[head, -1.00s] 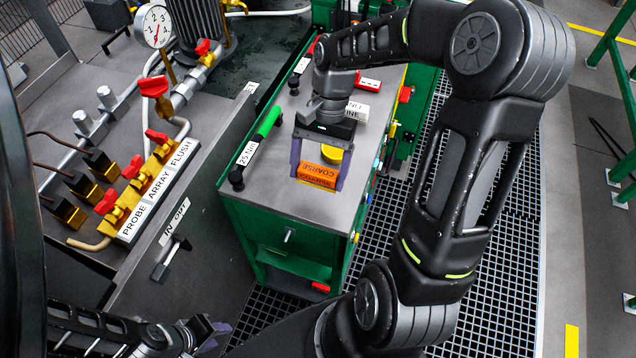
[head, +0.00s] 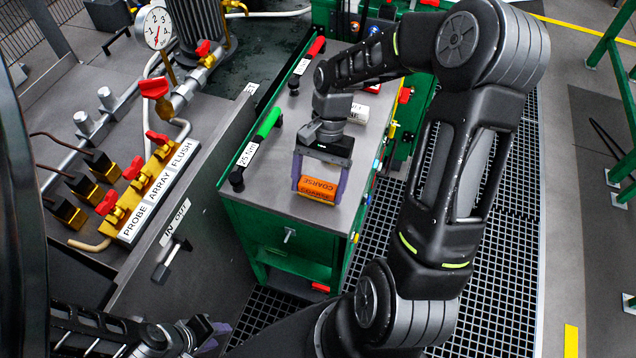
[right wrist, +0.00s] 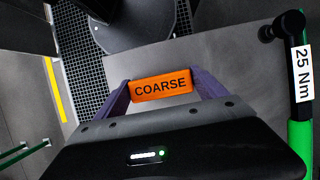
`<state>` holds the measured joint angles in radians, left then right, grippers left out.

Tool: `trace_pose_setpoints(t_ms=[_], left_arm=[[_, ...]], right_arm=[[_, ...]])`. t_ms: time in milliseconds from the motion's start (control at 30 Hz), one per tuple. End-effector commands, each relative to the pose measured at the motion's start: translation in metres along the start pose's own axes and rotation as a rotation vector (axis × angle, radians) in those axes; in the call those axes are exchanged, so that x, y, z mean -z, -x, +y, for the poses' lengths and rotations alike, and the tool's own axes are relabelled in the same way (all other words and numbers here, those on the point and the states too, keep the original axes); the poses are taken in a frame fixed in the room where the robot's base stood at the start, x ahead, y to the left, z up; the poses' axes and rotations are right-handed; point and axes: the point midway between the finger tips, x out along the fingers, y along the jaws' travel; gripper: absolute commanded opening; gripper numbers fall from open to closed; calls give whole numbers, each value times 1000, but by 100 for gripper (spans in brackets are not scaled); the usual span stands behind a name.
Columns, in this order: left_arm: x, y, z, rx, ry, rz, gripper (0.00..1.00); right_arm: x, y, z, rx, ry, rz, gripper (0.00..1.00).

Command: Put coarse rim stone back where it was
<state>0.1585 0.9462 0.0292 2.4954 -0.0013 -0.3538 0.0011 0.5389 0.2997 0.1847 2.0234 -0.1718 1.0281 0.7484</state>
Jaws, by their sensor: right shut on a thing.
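The coarse rim stone is an orange block (head: 318,190) marked COARSE. My right gripper (head: 318,187) is shut on it, with a purple finger at each side, over the near part of the grey cabinet top (head: 275,195). In the right wrist view the orange block (right wrist: 161,87) sits between the two fingertips with its label facing the camera. I cannot tell whether the block touches the top or hangs above it. My left gripper (head: 212,335) is at the bottom left, low and partly cut off by my own arm; its jaws are unclear.
A green-handled 25 Nm torque wrench (head: 257,148) lies along the left edge of the cabinet top, and a red-handled one (head: 306,65) lies farther back. A white labelled block (head: 358,113) stands behind my right gripper. Valves (head: 150,190) fill the left bench.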

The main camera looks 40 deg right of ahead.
Motion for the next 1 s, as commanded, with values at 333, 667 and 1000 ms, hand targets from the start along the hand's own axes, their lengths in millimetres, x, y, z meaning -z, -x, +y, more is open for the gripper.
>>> trace_pose_setpoints(t_ms=[333,667,1000], left_arm=[[0,-1,0,0,0,0,36],[0,0,0,0,0,0,36],[0,-6,-2,0,0,0,36]], right_arm=[[1,-2,0,0,0,0,100],[0,2,0,0,0,1,100],[1,53,-1,3,0,5,100]])
